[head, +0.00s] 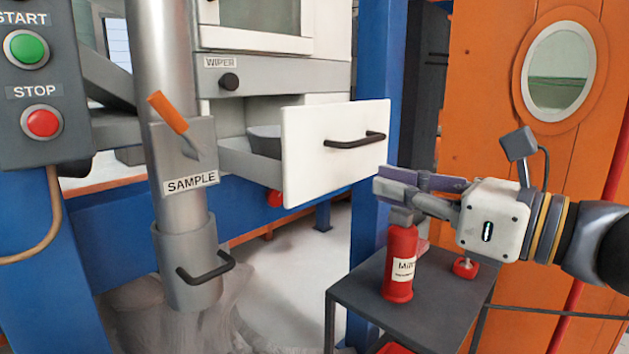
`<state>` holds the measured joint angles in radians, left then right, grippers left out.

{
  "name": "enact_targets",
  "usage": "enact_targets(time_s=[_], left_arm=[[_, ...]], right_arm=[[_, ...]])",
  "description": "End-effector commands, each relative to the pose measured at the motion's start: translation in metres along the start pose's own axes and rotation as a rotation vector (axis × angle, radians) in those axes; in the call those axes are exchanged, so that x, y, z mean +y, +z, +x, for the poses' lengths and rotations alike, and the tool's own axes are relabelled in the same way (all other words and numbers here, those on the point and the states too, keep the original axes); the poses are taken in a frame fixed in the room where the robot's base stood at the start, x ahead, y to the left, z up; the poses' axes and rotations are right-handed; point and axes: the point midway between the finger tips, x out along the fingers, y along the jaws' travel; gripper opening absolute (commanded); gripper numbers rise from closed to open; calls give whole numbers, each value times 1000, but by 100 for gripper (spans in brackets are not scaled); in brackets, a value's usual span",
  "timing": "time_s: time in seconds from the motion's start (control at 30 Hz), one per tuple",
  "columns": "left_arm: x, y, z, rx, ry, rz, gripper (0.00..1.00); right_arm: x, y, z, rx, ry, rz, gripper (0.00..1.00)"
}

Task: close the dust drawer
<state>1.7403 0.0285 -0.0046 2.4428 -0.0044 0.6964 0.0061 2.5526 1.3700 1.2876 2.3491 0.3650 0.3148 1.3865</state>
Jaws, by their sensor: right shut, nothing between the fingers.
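The dust drawer is most likely the white-fronted drawer (310,165) with a black bar handle (354,140); no label saying so is visible on it. It stands pulled out of the grey cabinet, and a grey container (264,140) shows inside it. My right gripper (380,185) comes in from the right, shut and empty. My left gripper is not in view.
A dark side table (440,310) with a red bottle (400,262) stands below my right gripper. A blue post (372,80) rises behind the drawer front. A steel pipe with a SAMPLE plate (188,160) stands left. An orange door (490,70) is at right.

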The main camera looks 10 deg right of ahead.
Motion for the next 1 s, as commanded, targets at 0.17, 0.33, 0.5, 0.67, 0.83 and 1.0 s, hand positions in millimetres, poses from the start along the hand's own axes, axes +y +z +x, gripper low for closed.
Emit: enact_targets(time_s=[0.17, 0.33, 0.5, 0.67, 0.83, 1.0], left_arm=[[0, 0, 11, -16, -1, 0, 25], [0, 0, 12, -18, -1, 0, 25], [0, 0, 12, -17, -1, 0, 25], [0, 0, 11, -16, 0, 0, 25], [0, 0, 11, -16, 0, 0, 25], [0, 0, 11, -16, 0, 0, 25]], right_arm=[[2, -5, 40, 6, 4, 0, 0], [2, -4, 77, 6, 3, 0, 0], [2, -3, 108, 5, 2, -1, 0], [1, -2, 122, 4, 1, -2, 0], [1, -3, 126, 4, 1, -2, 0], [1, -3, 125, 4, 1, -2, 0]])
